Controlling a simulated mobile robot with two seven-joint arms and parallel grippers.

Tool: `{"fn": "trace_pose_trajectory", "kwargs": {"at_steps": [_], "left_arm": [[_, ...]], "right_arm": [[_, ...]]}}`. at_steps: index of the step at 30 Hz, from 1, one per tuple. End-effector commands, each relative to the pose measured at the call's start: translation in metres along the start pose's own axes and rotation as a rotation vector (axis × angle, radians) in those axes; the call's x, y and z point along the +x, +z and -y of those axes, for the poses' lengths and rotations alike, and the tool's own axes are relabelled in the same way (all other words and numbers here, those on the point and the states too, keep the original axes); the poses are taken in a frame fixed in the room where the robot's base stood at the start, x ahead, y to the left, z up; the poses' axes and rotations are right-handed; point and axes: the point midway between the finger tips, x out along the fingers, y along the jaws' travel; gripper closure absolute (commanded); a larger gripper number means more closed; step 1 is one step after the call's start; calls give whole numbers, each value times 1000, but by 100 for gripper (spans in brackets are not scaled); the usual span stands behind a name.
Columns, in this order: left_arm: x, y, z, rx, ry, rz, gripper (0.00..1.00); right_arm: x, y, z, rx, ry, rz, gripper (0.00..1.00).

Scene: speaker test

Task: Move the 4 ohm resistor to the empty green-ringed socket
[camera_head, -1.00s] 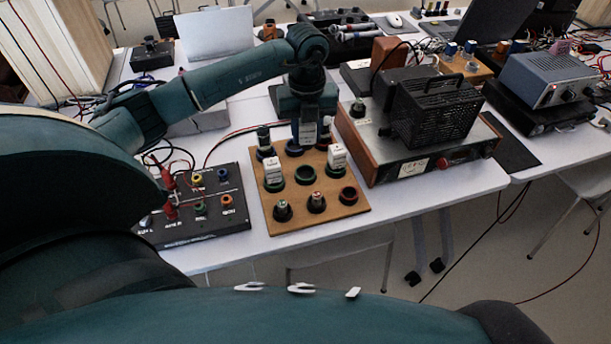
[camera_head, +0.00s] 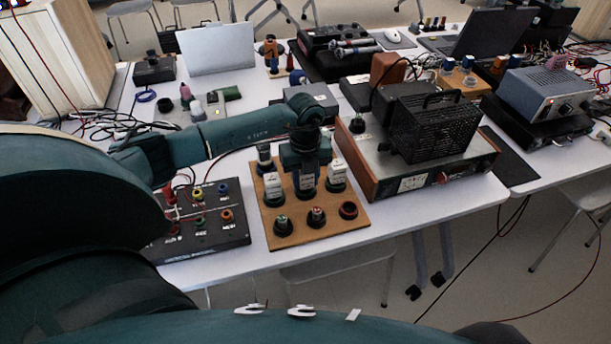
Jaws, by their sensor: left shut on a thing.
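A wooden socket board (camera_head: 335,218) lies on the white table with rows of ringed sockets. My left gripper (camera_head: 306,166) points down over the middle of the board. My right gripper is not in view.
A black terminal box (camera_head: 215,240) is close on the left. A wood-sided instrument (camera_head: 410,183) with a black cage stands close on the right.

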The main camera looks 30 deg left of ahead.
Motion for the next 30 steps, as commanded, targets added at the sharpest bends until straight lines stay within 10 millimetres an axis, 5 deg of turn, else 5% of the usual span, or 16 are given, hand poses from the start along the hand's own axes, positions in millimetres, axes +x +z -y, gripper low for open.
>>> {"fn": "trace_pose_trajectory", "kwargs": {"at_steps": [11, 12, 19, 30], "left_arm": [[7, 0, 0, 0, -1, 1, 91], [6, 0, 0, 0, -1, 1, 65], [6, 0, 0, 1, 0, 0, 46], [-6, 0, 0, 1, -1, 1, 46]], "right_arm": [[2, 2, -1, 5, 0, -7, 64], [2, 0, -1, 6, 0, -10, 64], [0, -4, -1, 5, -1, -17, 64], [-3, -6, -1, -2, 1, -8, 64]]}}
